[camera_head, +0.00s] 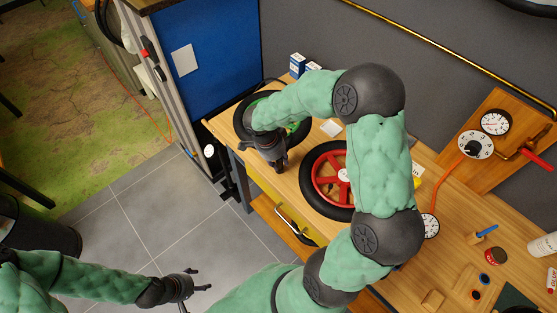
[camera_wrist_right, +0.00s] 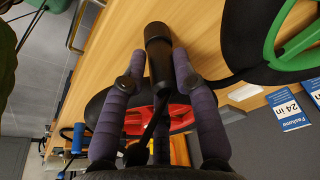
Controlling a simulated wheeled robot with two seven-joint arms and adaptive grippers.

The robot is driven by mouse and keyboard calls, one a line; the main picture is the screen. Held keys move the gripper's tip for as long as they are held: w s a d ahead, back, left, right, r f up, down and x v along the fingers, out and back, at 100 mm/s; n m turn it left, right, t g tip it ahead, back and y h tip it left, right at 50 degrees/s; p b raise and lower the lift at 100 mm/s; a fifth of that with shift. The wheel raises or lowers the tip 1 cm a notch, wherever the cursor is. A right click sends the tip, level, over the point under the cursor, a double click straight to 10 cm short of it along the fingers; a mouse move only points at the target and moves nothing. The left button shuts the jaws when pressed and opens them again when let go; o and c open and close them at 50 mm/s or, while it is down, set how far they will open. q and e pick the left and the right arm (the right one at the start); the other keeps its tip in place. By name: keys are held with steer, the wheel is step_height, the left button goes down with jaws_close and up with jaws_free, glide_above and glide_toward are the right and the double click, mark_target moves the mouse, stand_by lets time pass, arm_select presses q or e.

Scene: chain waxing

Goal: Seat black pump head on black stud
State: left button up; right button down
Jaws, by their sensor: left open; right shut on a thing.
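My right gripper (camera_head: 279,165) reaches over the far left part of the wooden bench, beside a black tyre. In the right wrist view its purple fingers (camera_wrist_right: 135,65) are closed around a black cylindrical piece with a rounded end, which looks like the black pump head (camera_wrist_right: 158,45). A thin black hose-like strand runs from it. In the head view the held piece is mostly hidden by the gripper. I cannot make out the black stud in either view. My left gripper (camera_head: 199,281) is open and empty over the grey floor, away from the bench.
A wheel with a green rim (camera_wrist_right: 298,42) lies beside my right gripper. A red-spoked wheel (camera_head: 319,180) lies nearer on the bench (camera_head: 289,187). Blue-white boxes (camera_head: 297,64) stand behind.

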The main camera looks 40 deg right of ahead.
steer(key=c, duration=0.9)
jaws_free()
steer(key=v, duration=1.2)
